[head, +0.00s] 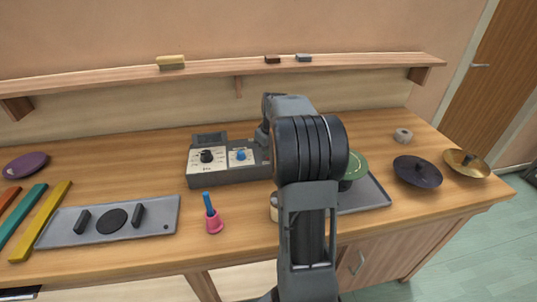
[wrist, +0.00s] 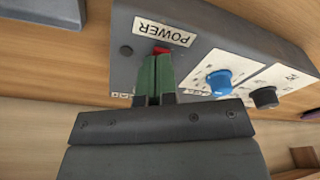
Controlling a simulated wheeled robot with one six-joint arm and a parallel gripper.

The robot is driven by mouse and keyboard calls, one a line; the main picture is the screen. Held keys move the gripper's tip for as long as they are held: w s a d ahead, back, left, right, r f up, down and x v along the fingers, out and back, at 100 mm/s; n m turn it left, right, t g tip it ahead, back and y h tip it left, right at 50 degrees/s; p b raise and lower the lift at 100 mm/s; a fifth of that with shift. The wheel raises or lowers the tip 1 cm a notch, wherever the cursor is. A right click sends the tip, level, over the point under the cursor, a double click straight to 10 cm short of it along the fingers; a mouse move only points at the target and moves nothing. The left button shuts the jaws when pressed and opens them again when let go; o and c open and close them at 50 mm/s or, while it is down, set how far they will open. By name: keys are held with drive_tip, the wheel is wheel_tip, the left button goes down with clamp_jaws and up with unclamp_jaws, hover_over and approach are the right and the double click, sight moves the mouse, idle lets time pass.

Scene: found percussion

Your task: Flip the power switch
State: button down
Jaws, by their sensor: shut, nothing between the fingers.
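A dark grey control box (head: 230,176) stands on the wooden bench, its right end hidden behind my arm in the head view. In the wrist view the box (wrist: 215,28) carries a white POWER label (wrist: 164,30). A red switch (wrist: 161,50) shows beside the label, mostly covered by my fingertips. My gripper (wrist: 154,62) is shut with nothing between its green-sided fingers. Its tips are right at the red switch; I cannot tell whether they touch it or which way the switch is set. In the head view my arm hides the fingertips.
A blue knob (wrist: 219,83) and a black knob (wrist: 264,97) sit on white panels beside the switch. A green domed object (head: 353,166) is right of my arm. A shelf (head: 215,70) runs behind.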

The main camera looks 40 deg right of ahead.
drive_tip(key=shift+r+p, duration=2.7)
drive_tip(key=shift+r, duration=0.8)
drive_tip(key=shift+s+f+m, duration=0.1)
drive_tip(key=shift+f+m, duration=0.3)
drive_tip(key=shift+m, duration=0.2)
drive_tip(key=shift+s+a+f+m+g, duration=0.15)
drive_tip(key=shift+s+a+f+m, duration=0.2)
drive_tip(key=shift+s+f, duration=0.15)
drive_tip(key=shift+s+a+f+m+g, duration=0.2)
drive_tip(key=shift+s+f+m, duration=0.15)
drive_tip(key=shift+s+f, duration=0.15)
drive_tip(key=s+a+r+n+t, duration=0.1)
drive_tip(key=s+a, duration=0.6)
drive_tip(key=a, duration=0.4)
drive_tip(key=s+a+r+t, duration=0.2)
drive_tip(key=s+a, duration=0.6)
drive_tip(key=a, duration=0.2)
drive_tip(key=shift+s+a+r+n, duration=0.2)
drive_tip(key=shift+a+r+n, duration=0.05)
drive_tip(key=shift+a+n, duration=0.15)
